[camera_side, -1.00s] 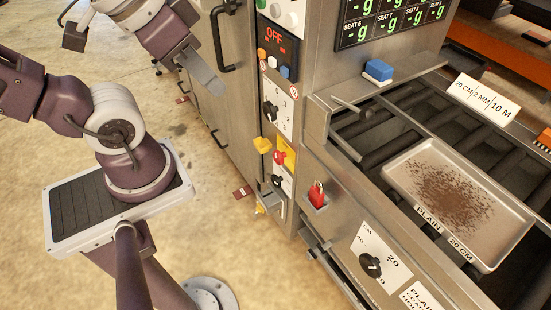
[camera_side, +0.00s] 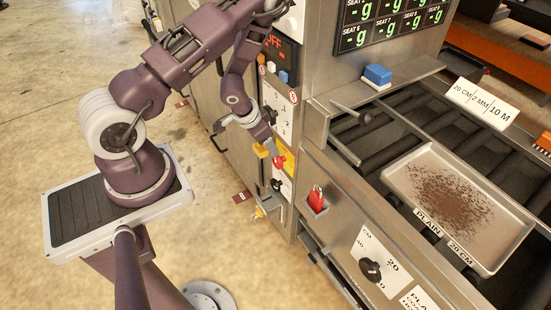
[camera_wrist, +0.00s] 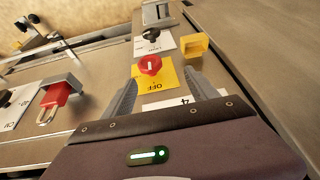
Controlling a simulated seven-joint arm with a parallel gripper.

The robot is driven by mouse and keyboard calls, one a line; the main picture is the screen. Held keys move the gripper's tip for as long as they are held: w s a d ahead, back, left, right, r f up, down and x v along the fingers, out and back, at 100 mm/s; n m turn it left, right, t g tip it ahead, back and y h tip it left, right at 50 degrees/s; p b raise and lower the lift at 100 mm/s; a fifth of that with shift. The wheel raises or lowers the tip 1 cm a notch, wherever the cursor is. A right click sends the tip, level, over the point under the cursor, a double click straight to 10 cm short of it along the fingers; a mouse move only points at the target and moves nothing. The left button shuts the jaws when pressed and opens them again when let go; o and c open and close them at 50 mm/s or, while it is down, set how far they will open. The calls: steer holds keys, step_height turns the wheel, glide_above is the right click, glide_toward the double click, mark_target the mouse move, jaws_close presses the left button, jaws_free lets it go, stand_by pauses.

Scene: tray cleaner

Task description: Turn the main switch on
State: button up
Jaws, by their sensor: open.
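The main switch appears to be the red rotary knob on a yellow plate marked OFF. It shows clearly in the wrist view (camera_wrist: 150,65), with a pale pointer line on its face. In the side view the knob (camera_side: 279,162) is partly covered by my gripper (camera_side: 269,150). In the wrist view my gripper (camera_wrist: 161,80) is open. Its two fingers point toward the knob, one to each side of the plate, with nothing between them. The fingertips look short of the knob; the exact gap cannot be told.
A yellow block (camera_wrist: 195,46) sticks out beside the switch plate. A red padlock (camera_side: 317,200) hangs in a metal bracket to the right. A black knob (camera_side: 370,268) is lower right. The display (camera_side: 283,43) reads OFF. A tray (camera_side: 510,243) of brown grains lies on rollers.

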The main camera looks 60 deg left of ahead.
mark_target(280, 161)
steer(key=shift+h, duration=0.4)
steer(key=x, duration=0.2)
steer(key=d+x, duration=0.1)
steer(key=x, duration=0.5)
steer(key=shift+s+d+f, duration=0.15)
steer(key=shift+d+f, duration=0.05)
steer(key=c, duration=1.3)
steer(key=shift+c, duration=0.2)
